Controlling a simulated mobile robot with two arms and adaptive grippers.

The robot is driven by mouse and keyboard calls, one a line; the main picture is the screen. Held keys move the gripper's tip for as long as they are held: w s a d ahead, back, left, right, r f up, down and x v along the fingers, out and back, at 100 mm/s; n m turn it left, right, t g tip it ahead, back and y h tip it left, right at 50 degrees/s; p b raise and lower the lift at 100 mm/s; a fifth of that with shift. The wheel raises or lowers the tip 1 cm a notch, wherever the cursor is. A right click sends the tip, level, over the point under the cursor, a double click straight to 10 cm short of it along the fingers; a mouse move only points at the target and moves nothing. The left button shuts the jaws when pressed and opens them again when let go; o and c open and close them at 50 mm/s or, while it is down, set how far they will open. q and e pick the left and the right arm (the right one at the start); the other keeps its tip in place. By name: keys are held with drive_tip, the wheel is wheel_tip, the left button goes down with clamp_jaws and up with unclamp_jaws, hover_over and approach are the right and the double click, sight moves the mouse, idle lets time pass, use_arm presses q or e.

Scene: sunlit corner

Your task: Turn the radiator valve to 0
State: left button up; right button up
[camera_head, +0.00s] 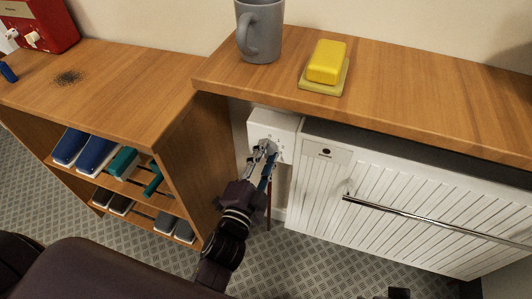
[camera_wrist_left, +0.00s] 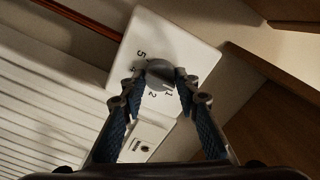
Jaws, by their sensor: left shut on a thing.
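The radiator valve is a white plate (camera_head: 287,122) under the shelf at the left end of the white radiator (camera_head: 400,205). In the left wrist view the plate (camera_wrist_left: 190,40) carries a round grey knob (camera_wrist_left: 160,74) with printed numbers around it; 5, 1 and 2 can be read. My left gripper (camera_head: 265,150) reaches up to the plate and is shut on the knob, with one finger on each side. The 0 mark and any pointer on the knob cannot be made out. My right gripper is not in view.
Above the valve, a wooden shelf (camera_head: 420,95) holds a grey mug (camera_head: 262,35) and a yellow block on a dish (camera_head: 326,64). A wooden shoe rack (camera_head: 110,110) stands close on the left. A metal rail (camera_head: 430,218) crosses the radiator front.

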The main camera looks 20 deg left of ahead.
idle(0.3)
use_arm(q)
drive_tip(key=o, duration=1.2)
drive_tip(key=shift+c, duration=0.2)
wheel_tip(320, 180, up, 10)
drive_tip(key=shift+f, duration=0.1)
